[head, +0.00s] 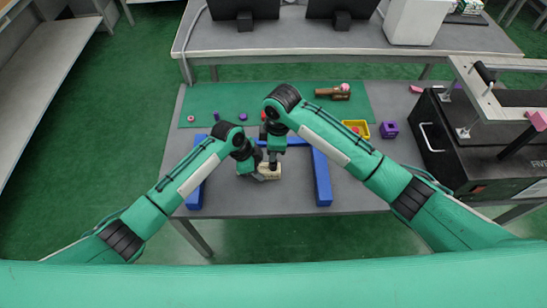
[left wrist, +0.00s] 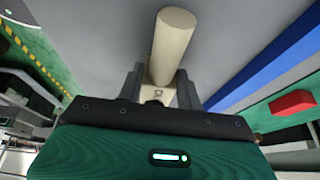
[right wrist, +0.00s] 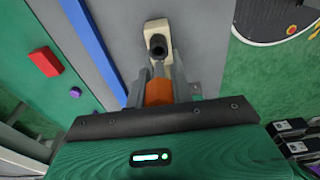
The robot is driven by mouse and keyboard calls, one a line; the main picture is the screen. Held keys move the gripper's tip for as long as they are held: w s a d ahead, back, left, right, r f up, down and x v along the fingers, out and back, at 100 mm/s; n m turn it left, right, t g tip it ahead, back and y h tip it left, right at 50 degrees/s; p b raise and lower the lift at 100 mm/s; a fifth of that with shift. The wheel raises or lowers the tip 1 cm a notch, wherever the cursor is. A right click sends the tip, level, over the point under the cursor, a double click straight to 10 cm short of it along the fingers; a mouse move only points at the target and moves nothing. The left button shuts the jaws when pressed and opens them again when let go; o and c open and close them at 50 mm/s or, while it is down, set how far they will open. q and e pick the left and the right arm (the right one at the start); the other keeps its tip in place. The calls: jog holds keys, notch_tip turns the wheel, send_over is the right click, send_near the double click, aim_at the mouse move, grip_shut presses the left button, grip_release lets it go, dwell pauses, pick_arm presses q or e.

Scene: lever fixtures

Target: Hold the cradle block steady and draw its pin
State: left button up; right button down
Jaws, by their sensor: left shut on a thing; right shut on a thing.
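The cream cradle block (head: 270,171) is on the grey table near its front middle. In the left wrist view my left gripper (left wrist: 160,95) is shut on a cream part of it, with a rounded cream cylinder (left wrist: 172,42) sticking out past the fingers. In the right wrist view my right gripper (right wrist: 160,88) is shut on an orange piece, which looks like the pin (right wrist: 158,93). The cream block (right wrist: 157,32) lies just beyond it, with a dark round spot (right wrist: 158,47) on it. How deep the pin sits is hidden.
Blue bars (head: 322,178) flank the block on both sides and behind. A green mat (head: 210,104) behind holds small purple and red pieces and a brown hammer-like tool (head: 333,92). A yellow tray (head: 361,125) and a purple block (head: 389,129) are at right.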

jog(key=shift+r, duration=0.85)
pick_arm(q)
jog(key=o, duration=1.1)
jog(key=shift+o, duration=0.2)
jog(key=shift+r, duration=0.1)
jog(key=v, duration=1.1)
jog(key=shift+a+r, duration=0.25)
jog(key=shift+r, duration=0.1)
